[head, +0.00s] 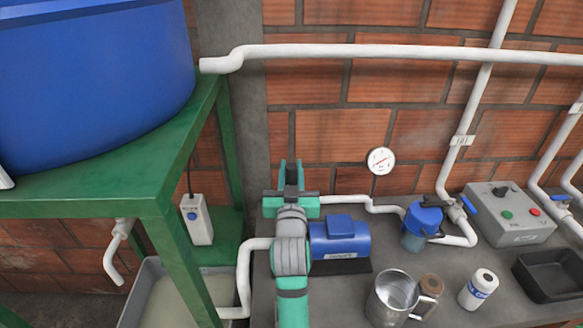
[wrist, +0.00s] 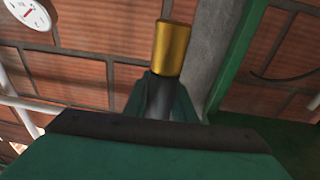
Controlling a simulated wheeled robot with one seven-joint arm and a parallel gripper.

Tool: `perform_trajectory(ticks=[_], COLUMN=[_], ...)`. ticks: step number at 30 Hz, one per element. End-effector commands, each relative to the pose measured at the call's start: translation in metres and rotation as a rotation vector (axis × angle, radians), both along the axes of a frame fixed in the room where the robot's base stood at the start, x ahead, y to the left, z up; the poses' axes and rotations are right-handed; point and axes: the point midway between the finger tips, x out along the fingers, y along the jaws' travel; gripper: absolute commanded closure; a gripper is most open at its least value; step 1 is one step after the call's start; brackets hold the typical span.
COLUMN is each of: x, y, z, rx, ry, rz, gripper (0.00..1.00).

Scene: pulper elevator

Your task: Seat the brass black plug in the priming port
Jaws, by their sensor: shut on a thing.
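My gripper (head: 291,172) is raised above the bench, in front of the brick wall, with its fingers pointing up in the head view. It is shut on the plug, which has a brass-coloured cylindrical end (wrist: 172,48) and a black part (wrist: 159,97) between the fingers in the wrist view. The brass end sticks out beyond the fingers. The plug is apart from any other surface as far as I can tell. The blue pump (head: 340,240) sits on the bench just right of my arm. The priming port cannot be made out; my arm covers part of the pump's left side.
A metal jug (head: 388,309), brown jar (head: 430,286), white bottle (head: 478,289) and black tray (head: 550,275) stand on the bench (head: 345,290). Behind are a blue-topped filter (head: 420,225) and control box (head: 510,215). White pipes cross the wall. A green stand (head: 90,188) is left.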

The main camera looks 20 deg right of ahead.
Motion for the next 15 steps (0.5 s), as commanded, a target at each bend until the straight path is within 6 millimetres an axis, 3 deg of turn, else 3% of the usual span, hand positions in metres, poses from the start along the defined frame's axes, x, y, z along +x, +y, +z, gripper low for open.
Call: perform_trajectory(ticks=[15], x=[0.000], y=[0.000], z=[-0.042], rx=[0.001], ry=[0.002], rz=[0.000], gripper=[1.00])
